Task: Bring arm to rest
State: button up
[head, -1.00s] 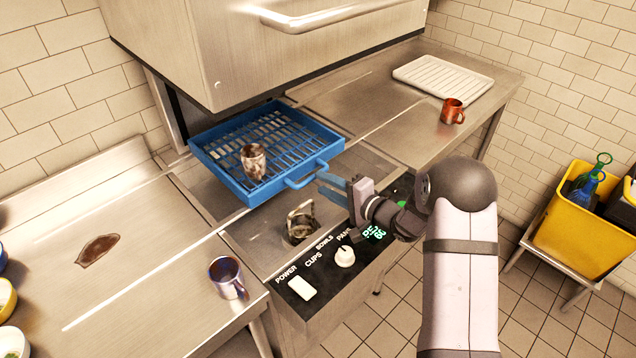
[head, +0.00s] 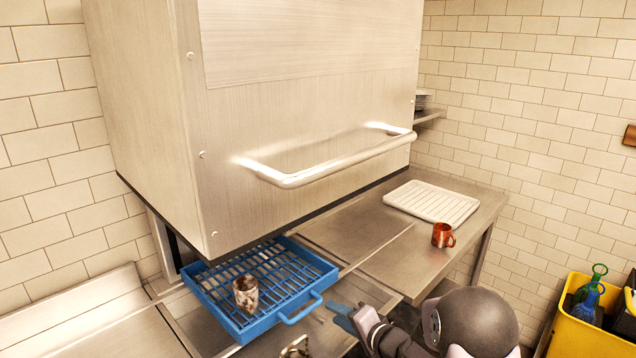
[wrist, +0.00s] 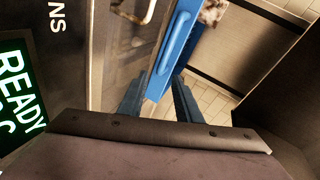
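My gripper (head: 342,316) is at the lower middle of the head view, just right of the blue rack's handle. In the wrist view its two blue fingers (wrist: 158,98) stand apart with nothing held between them. The blue rack (head: 325,275) sits under the raised metal hood, with a stained cup (head: 245,294) standing in it. A blue part of the rack (wrist: 176,40) shows beyond the fingertips in the wrist view; the gripper looks apart from it.
The hood (head: 300,120) with its bar handle (head: 320,168) fills the upper middle. An orange mug (head: 443,235) stands on the right counter beside a white ribbed tray (head: 432,202). A metal cup (head: 295,347) is cut off at the bottom. A yellow bin (head: 570,320) is at right.

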jog(key=s+d+r+n+g+h+p, duration=0.35)
jog(key=s+d+r+h+p, duration=0.45)
jog(key=s+d, duration=0.3)
jog(key=s+r+n+g+p, duration=0.2)
jog(key=s+g, duration=0.2)
jog(key=s, duration=0.8)
jog(key=s+a+r+n+g+p, duration=0.1)
jog(key=s+r+n+g+p, duration=0.1)
jog(key=s, duration=1)
jog(key=shift+a+r+n+g+p, duration=0.35)
jog(key=shift+r+g+p, duration=0.2)
jog(key=shift+g+p, duration=0.35)
jog(key=shift+w, duration=0.1)
jog(key=shift+c, duration=0.7)
